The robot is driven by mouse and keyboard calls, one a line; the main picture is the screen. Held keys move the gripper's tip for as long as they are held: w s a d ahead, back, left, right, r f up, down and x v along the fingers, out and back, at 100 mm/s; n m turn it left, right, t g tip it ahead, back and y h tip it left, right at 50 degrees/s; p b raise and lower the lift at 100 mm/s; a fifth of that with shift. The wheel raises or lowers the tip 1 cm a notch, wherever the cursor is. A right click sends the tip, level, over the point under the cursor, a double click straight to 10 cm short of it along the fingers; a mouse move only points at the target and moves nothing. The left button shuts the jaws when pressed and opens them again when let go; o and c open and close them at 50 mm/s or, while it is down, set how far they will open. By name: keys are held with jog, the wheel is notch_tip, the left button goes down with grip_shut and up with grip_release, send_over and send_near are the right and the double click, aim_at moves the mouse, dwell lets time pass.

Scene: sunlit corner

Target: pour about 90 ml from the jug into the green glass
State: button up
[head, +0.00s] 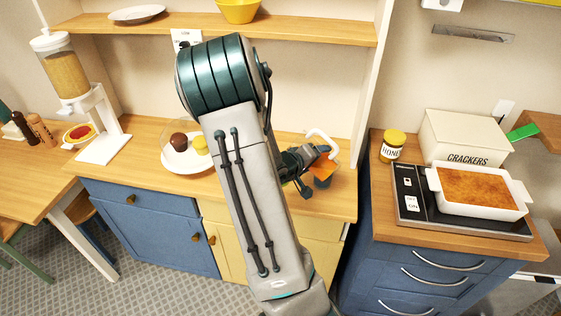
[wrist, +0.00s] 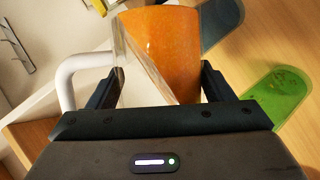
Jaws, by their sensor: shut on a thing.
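The jug is clear with a white handle (head: 322,138) and holds orange liquid (head: 325,166). My gripper (head: 308,160) is shut on the jug above the middle counter. In the wrist view the jug (wrist: 160,50) sits between the two fingers, with its handle to the left. The liquid's edge runs slantwise across the jug, so the jug is tilted. A green see-through patch (wrist: 275,97) lies to the right in the wrist view; I cannot tell whether it is the green glass or its tinted shadow.
A dark blue glass (head: 322,182) stands just below the jug. A plate (head: 188,166) with a brown and a yellow item is left of my arm. A honey jar (head: 392,146), crackers box (head: 465,138) and baking dish (head: 480,205) occupy the right counter. A shelf (head: 310,30) crosses above.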

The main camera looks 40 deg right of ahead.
jog(key=shift+f, duration=0.1)
jog(key=shift+w+n+g+h+p, duration=0.1)
jog(key=shift+n+g+h+p, duration=0.25)
jog(key=shift+n, duration=0.25)
dwell(2.5)
jog(key=shift+f+m+b, duration=0.2)
jog(key=shift+m+b, duration=0.2)
jog(key=shift+b, duration=0.15)
jog(key=shift+r+m+t, duration=0.4)
jog(key=shift+r+t, duration=0.15)
jog(key=shift+r, duration=0.25)
jog(key=shift+s+r+m+t+y, duration=0.2)
jog(key=shift+m+t+y, duration=0.1)
jog(key=shift+y, duration=0.25)
jog(key=shift+w+f+m+b, duration=0.2)
jog(key=shift+w+m+b, duration=0.1)
jog(key=shift+b, duration=0.4)
jog(key=shift+s+r+t+b, duration=0.1)
jog(key=shift+r+t+b, duration=0.1)
jog(key=shift+t+b, duration=0.2)
